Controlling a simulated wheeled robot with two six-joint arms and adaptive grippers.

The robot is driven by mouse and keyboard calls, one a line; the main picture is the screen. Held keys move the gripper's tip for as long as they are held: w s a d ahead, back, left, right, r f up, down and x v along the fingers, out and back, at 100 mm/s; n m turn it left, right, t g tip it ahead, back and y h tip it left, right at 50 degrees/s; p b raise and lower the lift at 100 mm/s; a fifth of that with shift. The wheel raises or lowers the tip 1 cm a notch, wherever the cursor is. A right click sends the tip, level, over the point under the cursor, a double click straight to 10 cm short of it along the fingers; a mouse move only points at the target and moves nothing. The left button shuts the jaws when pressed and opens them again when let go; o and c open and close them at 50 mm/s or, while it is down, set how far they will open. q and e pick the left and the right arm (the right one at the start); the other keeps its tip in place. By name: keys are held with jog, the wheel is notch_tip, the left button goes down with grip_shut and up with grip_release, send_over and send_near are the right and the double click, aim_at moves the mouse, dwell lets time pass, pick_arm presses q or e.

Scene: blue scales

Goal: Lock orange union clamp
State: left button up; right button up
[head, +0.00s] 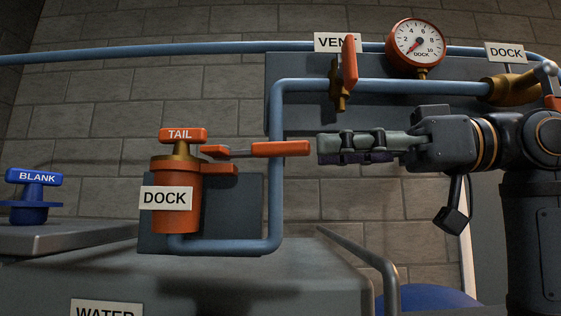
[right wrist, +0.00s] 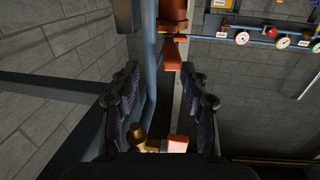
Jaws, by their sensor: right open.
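The orange union (head: 175,205) with a DOCK label stands upright on the blue pipe, with an orange TAIL tag and brass collar on top. Its clamp lever (head: 282,149), an orange grip on a grey shank, sticks out level to the right. A shorter orange lug (head: 215,168) lies just below it. My right gripper (head: 320,148) is open and empty, its fingertips just right of the lever's end. In the right wrist view the orange grip (right wrist: 173,52) shows ahead between the spread fingers (right wrist: 160,78). Contact cannot be told. My left gripper is not in view.
The VENT valve (head: 348,62) with its orange handle is above my right fingers. A pressure gauge (head: 415,46) and brass DOCK fitting (head: 512,90) are at the upper right. A blue pipe (head: 275,190) runs vertically behind the lever. A blue BLANK cap (head: 32,192) stands at left.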

aim_at(255, 147)
jog(key=a+p, duration=0.1)
jog(key=a, duration=0.1)
jog(key=a+p, duration=0.1)
jog(key=a, duration=0.4)
jog(key=shift+a+r+p, duration=0.25)
jog(key=shift+p, duration=0.15)
jog(key=shift+s, duration=0.1)
jog(key=shift+s+d, duration=0.1)
jog(key=shift+s, duration=0.05)
jog(key=shift+c, duration=0.9)
jog(key=c, duration=0.5)
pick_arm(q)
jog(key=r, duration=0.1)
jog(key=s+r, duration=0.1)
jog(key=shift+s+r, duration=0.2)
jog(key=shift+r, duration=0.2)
pick_arm(e)
grip_shut()
